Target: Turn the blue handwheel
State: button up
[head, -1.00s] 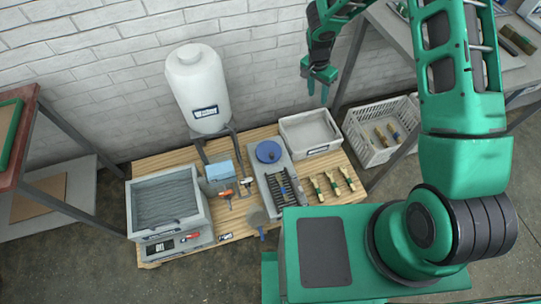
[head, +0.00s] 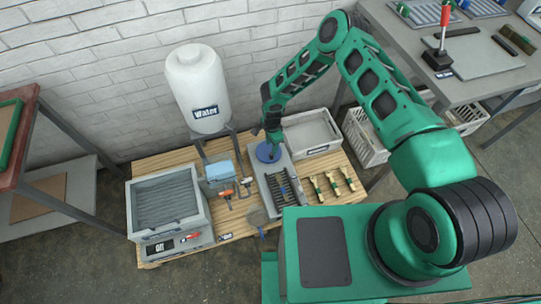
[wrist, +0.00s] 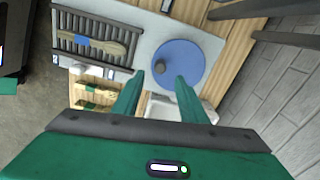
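The blue handwheel (head: 263,154) is a flat disc on the grey press (head: 257,180), partly hidden by my gripper in the head view. In the wrist view the handwheel (wrist: 184,60) shows almost whole, with a small grey knob (wrist: 158,67) near its edge. My gripper (wrist: 160,78) is open and empty. It points down at the wheel, and its two green fingers show on either side of the knob in the picture. Whether the fingertips are level with the knob or above it I cannot tell. In the head view my gripper (head: 273,148) is over the wheel.
The press's dark slatted bed (wrist: 92,41) holds a wooden spoon (wrist: 95,40). A grey bin (head: 311,132) stands right of the wheel, and several wooden pieces (head: 330,187) lie nearby. A white water tank (head: 197,90) and a grey basin (head: 165,203) stand to the left.

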aim_at(270, 155)
notch_tip(270, 155, down, 9)
dwell(0.4)
grip_shut()
jog(key=shift+a, duration=0.35)
jog(key=shift+d, duration=0.4)
